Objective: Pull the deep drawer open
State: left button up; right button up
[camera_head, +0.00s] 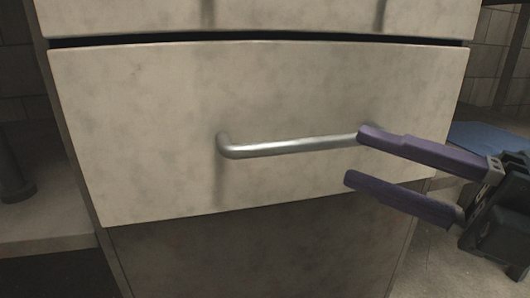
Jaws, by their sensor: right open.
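The deep drawer (150,120) has a pale, mottled front that fills the middle of the head view. My left gripper is not in view.
Another drawer front (290,15) sits just above the gap. A darker panel (250,255) lies below the deep drawer. A shelf with a dark cylindrical object (12,175) is at the left. A blue flat thing (488,138) and pale floor (435,270) show at the right.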

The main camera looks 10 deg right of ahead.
aim_at(328, 147)
jog(key=b+x, duration=0.1)
jog(key=x, duration=0.5)
jog(key=shift+w, duration=0.2)
jog(key=shift+c, duration=0.3)
grip_shut()
dwell(0.8)
